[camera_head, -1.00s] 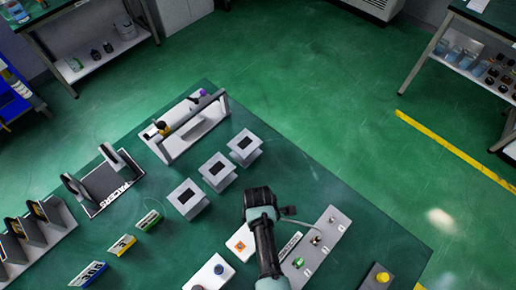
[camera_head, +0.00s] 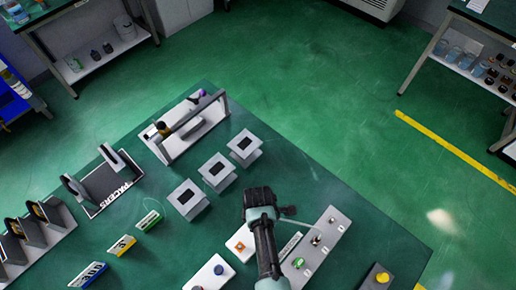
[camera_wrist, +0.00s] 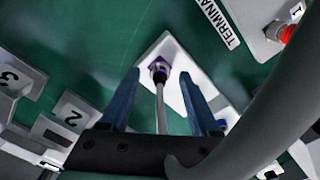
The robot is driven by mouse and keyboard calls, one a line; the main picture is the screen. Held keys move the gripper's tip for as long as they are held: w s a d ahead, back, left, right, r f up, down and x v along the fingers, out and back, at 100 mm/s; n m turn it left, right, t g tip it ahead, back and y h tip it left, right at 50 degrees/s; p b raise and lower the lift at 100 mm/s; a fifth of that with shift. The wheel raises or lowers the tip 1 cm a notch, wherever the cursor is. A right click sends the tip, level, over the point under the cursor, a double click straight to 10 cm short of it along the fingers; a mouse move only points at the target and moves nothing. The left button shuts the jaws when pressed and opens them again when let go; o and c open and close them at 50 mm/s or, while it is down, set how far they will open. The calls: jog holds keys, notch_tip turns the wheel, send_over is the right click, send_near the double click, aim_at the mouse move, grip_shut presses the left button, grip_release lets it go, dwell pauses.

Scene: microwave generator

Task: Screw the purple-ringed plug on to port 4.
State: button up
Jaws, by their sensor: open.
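In the wrist view, the purple-ringed plug (camera_wrist: 158,69) sits on a white plate (camera_wrist: 170,50), with a pale cable or stem running from it towards my gripper. My gripper (camera_wrist: 160,78) is open, its two blue fingers on either side of the stem with gaps visible. In the head view, my gripper (camera_head: 260,203) is over the table beside the terminal strip (camera_head: 318,252) and hides the plug. The wrist view shows the strip's corner, with a red connector (camera_wrist: 288,34) by the label 1. I cannot make out port 4.
Three grey blocks with dark tops, one of them here (camera_head: 244,147), stand behind my gripper. A rack (camera_head: 190,125) is at the back. White boxes with an orange mark (camera_head: 240,243) and a blue button (camera_head: 213,272) are to the left. A yellow button box (camera_head: 379,277) is at right.

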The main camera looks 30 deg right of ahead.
notch_tip(320, 180, up, 13)
dwell(0.5)
jog(key=shift+f, duration=0.1)
dwell(0.3)
